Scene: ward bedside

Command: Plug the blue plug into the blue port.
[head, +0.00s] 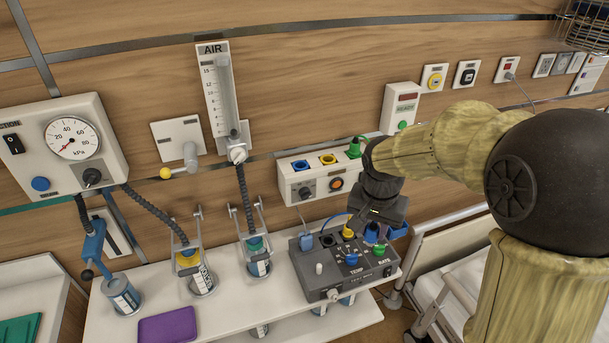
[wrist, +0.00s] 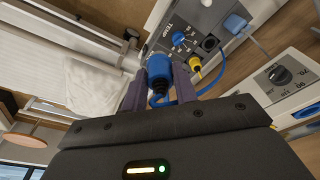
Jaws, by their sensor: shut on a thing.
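My gripper (head: 372,222) is shut on the blue plug (wrist: 161,80), holding it above the dark grey control unit (head: 312,279). The wrist view shows the plug between both fingers, with a blue cable curving away to the right. In the head view the plug is mostly hard to make out by the fingers. My gripper is right of and below this box, apart from the port.
A yellow plug (head: 348,231) and a pale blue connector (head: 306,241) are on the control unit. Suction jars and hoses stand left on the white shelf (head: 110,320). A bed rail (head: 440,220) is at right.

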